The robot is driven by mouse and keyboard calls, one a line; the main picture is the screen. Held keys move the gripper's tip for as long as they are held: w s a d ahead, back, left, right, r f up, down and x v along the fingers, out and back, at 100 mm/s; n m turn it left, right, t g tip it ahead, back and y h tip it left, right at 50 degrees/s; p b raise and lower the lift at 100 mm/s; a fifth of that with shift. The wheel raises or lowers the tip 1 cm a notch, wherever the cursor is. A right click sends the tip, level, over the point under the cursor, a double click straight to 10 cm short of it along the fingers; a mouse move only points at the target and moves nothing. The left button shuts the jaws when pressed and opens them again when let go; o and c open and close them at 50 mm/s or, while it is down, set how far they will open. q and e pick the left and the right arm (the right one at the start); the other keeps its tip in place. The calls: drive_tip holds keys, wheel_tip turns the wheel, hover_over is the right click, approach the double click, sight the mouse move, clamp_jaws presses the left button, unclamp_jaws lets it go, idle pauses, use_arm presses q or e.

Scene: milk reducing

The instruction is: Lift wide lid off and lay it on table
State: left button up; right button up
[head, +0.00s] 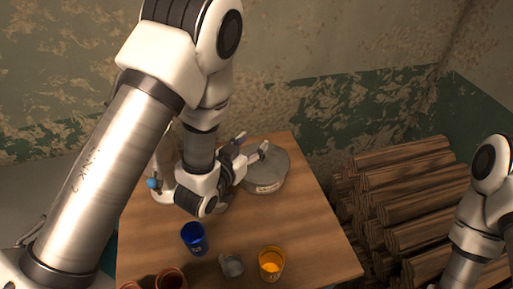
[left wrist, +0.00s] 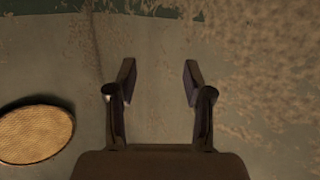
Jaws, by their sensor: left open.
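A wide grey round vessel (head: 268,172) with a small label on its side stands at the back of the wooden table. Its top looks flat and grey, but I cannot tell where a lid ends and the body begins. My left gripper (head: 252,146) is open at the vessel's back left, its fingers overlapping the vessel's edge in the head view. I cannot tell whether they touch it. In the left wrist view the open fingers (left wrist: 155,78) have nothing between them, and a plain wall lies behind. My right gripper is out of view; only part of that arm shows at the right edge.
A blue cup (head: 194,237), a small grey cup (head: 231,265) and a yellow-orange cup (head: 271,262) stand toward the front. Brown pots (head: 171,279) are at the front left. Bare table (head: 310,220) lies right of centre. Stacked logs (head: 400,205) stand beyond the right edge.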

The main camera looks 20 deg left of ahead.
sight(253, 177)
use_arm(q)
drive_tip(key=f+b, duration=0.6)
drive_tip(key=shift+s+d+f+b, duration=0.15)
drive_tip(key=shift+s+f+b, duration=0.1)
drive_tip(key=shift+b, duration=0.1)
drive_tip(key=f+b, duration=0.2)
drive_tip(key=w+f+b, duration=0.1)
drive_tip(key=f, duration=0.1)
drive_tip(key=shift+a+b, duration=0.3)
drive_tip(key=shift+w+d, duration=0.15)
drive_tip(key=shift+w, duration=0.15)
drive_tip(key=x, duration=0.2)
drive_tip(key=p+x, duration=0.1)
drive_tip(key=x, duration=0.1)
drive_tip(key=p+x, duration=0.1)
drive_tip(key=x, duration=0.1)
drive_tip(key=shift+w+a, duration=0.15)
drive_tip(key=shift+a, duration=0.25)
drive_tip(key=shift+w+f, duration=0.15)
drive_tip(key=shift+w, duration=0.15)
drive_tip(key=shift+d, duration=0.15)
clamp_jaws()
